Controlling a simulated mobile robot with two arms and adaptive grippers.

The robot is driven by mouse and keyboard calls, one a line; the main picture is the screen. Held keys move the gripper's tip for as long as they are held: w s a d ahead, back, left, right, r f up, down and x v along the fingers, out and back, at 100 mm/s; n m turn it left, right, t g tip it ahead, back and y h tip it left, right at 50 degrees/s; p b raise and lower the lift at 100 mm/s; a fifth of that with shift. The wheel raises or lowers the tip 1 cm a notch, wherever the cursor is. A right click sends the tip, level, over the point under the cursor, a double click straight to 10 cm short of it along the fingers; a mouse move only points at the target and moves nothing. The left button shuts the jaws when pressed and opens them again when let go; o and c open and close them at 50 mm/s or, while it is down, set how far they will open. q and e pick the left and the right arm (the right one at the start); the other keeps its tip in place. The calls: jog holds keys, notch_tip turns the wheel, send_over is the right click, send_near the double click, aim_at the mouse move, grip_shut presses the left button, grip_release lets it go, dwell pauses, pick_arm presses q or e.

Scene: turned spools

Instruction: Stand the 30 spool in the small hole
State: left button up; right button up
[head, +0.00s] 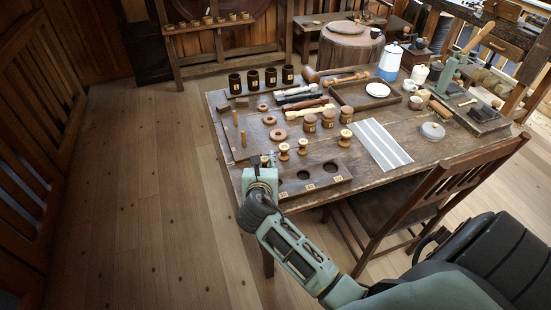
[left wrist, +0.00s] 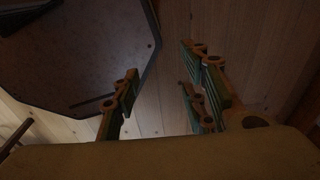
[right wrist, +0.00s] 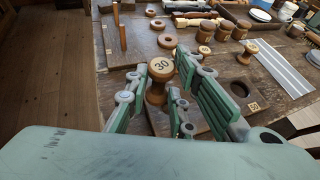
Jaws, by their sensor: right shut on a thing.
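The board also shows in the right wrist view (right wrist: 216,122), with a round hole by a "50" label. The small hole is not clearly visible; I cannot tell the spool's height above the board. My left gripper (left wrist: 160,92) is open and empty.
Two pale spools (head: 284,151) (head: 303,146) stand behind the board. Lidded wooden jars (head: 309,124), wooden rings (head: 278,135) and dark cups (head: 253,79) stand farther back. A striped cloth (head: 376,145) lies right of the board. A chair (head: 430,190) stands at the table's front.

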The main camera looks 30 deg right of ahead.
jog(key=shift+y, duration=0.3)
jog(key=d+f+b, duration=0.1)
jog(key=d+f, duration=0.1)
jog(key=w+d+f+b, duration=0.1)
jog(key=d+f+b, duration=0.1)
jog(key=f, duration=0.1)
jog(key=d+f+b, duration=0.1)
jog(key=f, duration=0.2)
jog(key=shift+w+d, duration=0.3)
jog(key=shift+d, duration=0.1)
jog(key=shift+f+n+b, duration=0.3)
jog(key=shift+f+b, duration=0.45)
jog(key=shift+b, duration=0.5)
pick_arm(q)
notch_tip(320, 180, down, 6)
jog(key=w, duration=0.1)
jog(key=shift+w+d, duration=0.25)
jog(key=shift+w, duration=0.1)
pick_arm(e)
jog(key=shift+f, duration=0.1)
pick_arm(q)
jog(key=shift+s, duration=0.25)
jog(key=shift+r+p, duration=0.7)
jog(key=shift+r, duration=0.1)
jog(key=shift+f, duration=0.25)
pick_arm(e)
jog(key=shift+f+t, duration=0.3)
jog(key=shift+f, duration=0.25)
